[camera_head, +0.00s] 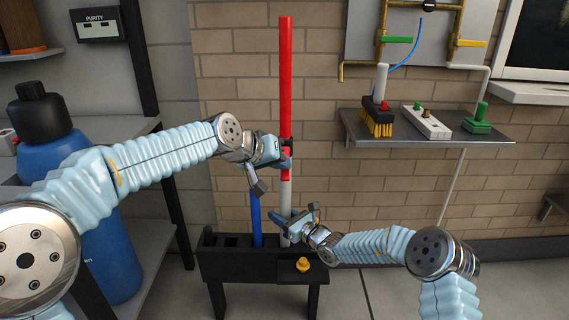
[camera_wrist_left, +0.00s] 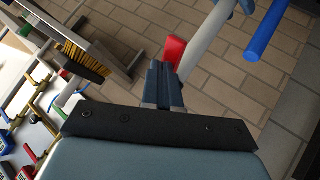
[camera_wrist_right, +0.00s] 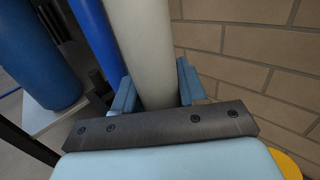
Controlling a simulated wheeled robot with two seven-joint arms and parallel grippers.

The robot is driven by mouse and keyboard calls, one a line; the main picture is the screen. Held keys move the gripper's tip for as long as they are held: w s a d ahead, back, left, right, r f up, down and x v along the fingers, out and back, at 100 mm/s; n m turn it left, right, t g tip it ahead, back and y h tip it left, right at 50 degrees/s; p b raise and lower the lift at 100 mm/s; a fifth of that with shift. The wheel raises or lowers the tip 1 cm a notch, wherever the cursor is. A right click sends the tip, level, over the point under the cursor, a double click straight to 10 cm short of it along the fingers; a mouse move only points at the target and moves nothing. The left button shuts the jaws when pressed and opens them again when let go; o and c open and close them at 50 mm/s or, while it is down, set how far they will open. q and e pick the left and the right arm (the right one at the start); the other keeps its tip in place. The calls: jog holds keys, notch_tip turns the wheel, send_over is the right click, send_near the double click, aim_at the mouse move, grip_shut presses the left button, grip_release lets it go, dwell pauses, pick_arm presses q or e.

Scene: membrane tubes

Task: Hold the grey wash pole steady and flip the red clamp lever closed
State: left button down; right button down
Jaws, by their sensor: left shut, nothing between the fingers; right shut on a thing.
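The grey wash pole (camera_head: 286,193) stands upright in a black rack (camera_head: 235,268), with a long red section (camera_head: 286,75) above it. The red clamp lever (camera_head: 285,174) is a short piece beside the pole below a dark collar, partly hidden by my left gripper. My left gripper (camera_head: 284,153) is shut and empty at the lever. In the left wrist view the lever (camera_wrist_left: 174,52) shows just beyond the closed fingertips (camera_wrist_left: 163,72); contact is unclear. My right gripper (camera_head: 288,217) is shut on the grey pole low down, just above the rack. The right wrist view shows the pole (camera_wrist_right: 143,45) between both fingers.
A blue pole (camera_head: 255,215) stands left of the grey one in the rack. A yellow knob (camera_head: 303,264) sits on the rack's front right. A large blue bottle (camera_head: 105,250) stands at left.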

pick_arm(q)
notch_tip(320, 180, down, 6)
jog(key=w, duration=0.1)
jog(key=shift+f, duration=0.2)
dwell(4.9)
jog(key=shift+r, duration=0.1)
dwell(0.4)
jog(key=shift+s+r, duration=0.3)
jog(key=shift+r, duration=1.35)
jog(key=shift+s+r, duration=0.25)
jog(key=shift+r, duration=1.35)
jog(key=shift+s+r, duration=0.3)
jog(key=shift+r, duration=1.35)
